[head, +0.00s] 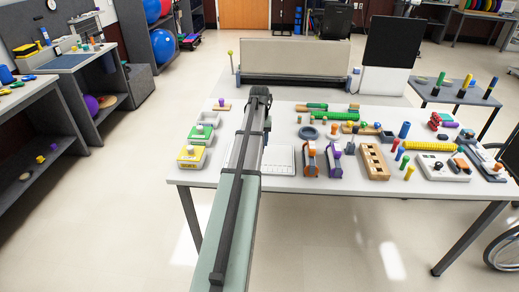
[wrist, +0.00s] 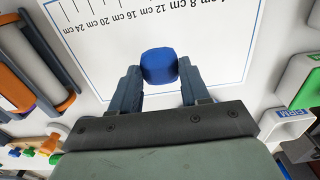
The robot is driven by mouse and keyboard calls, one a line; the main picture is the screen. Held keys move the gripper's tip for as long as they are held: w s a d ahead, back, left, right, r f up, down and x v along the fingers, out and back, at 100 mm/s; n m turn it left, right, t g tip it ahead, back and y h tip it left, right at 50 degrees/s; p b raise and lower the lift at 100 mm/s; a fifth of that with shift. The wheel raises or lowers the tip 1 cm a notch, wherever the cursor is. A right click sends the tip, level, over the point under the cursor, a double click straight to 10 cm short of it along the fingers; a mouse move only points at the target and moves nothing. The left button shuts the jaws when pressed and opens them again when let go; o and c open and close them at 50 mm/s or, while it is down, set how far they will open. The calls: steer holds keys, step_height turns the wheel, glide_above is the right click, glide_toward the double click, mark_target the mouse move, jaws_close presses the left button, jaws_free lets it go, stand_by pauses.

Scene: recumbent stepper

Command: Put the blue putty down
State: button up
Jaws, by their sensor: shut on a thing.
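The blue putty (wrist: 158,64) is a short, rounded blue lump in the middle of the wrist view. My gripper (wrist: 159,78) is shut on it, with one dark finger on each side. Behind the putty lies a white sheet (wrist: 205,25) with a printed centimetre scale and a thin blue border. I cannot tell whether the putty touches the sheet or is held above it. In the head view the sheet (head: 282,160) lies on the table, partly covered by my arm. The putty and my fingertips are hidden there.
Yellow (head: 191,157) and green (head: 200,135) trays stand left of my arm on the table (head: 330,188). Two orange and purple devices (head: 309,158) stand right of the sheet, beside a wooden block with holes (head: 374,161). Pegs and other items crowd the right side.

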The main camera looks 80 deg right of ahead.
steer(key=shift+f, duration=2.2)
steer(key=shift+f, duration=0.15)
steer(key=o, duration=1.1)
steer(key=shift+c, duration=0.2)
step_height(320, 180, up, 12)
steer(key=shift+r, duration=0.2)
